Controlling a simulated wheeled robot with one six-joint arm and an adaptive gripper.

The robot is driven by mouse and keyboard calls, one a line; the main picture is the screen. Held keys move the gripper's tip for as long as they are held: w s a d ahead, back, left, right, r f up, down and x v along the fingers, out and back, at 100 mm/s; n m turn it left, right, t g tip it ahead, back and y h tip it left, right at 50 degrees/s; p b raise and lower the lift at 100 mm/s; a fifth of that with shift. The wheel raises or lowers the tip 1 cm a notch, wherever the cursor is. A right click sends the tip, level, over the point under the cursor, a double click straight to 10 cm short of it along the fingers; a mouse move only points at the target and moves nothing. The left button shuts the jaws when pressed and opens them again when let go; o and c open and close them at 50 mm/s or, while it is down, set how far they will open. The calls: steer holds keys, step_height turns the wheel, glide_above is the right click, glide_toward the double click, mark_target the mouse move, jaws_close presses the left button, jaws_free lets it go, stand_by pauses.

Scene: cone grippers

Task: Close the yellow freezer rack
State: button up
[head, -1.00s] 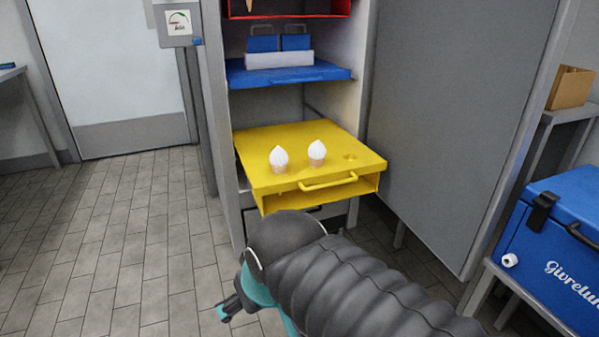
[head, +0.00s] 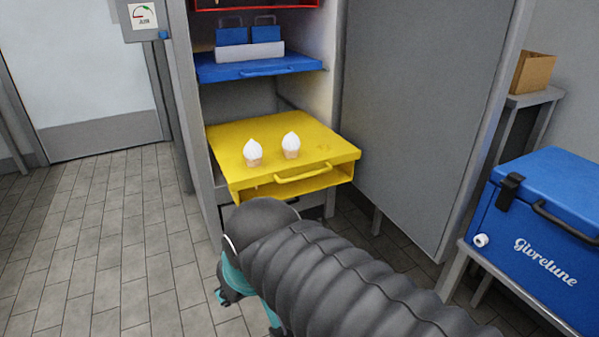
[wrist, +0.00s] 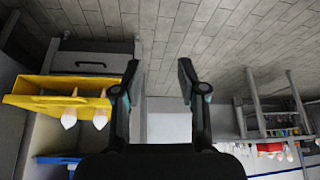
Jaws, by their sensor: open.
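The yellow freezer rack (head: 225,145) is pulled out of the grey freezer cabinet, with its handle (head: 303,173) at the front. Two white-topped cones (head: 253,152) (head: 291,145) stand upright in it, and a hole to their right is empty. In the wrist view, which is upside down, the rack (wrist: 30,90) is at the left, with the cones pointing down. My gripper (wrist: 160,75) is open and empty there, to the side of the rack and apart from it. In the head view my arm hides most of the gripper, below the rack's front.
A blue rack (head: 215,70) with a white box and blue packs is above, and a red rack (head: 255,4) is higher. The open freezer door (head: 425,120) stands to the right. A blue cooler (head: 545,225) is on a stand at the right. Tiled floor is clear at left.

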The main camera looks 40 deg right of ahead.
steer(key=w+d+m, duration=0.1)
steer(key=d, duration=0.1)
steer(key=w+d+f+m+g, duration=0.1)
steer(key=d, duration=0.1)
steer(key=w+d+f+m, duration=0.1)
steer(key=shift+d+f+g, duration=0.25)
steer(key=shift+d+g, duration=0.15)
jaws_close()
steer(key=m+t+h, duration=0.2)
steer(key=m+t, duration=0.4)
steer(key=m, duration=1.1)
glide_toward(289, 172)
steer(key=x, duration=0.6)
steer(key=shift+w, duration=0.15)
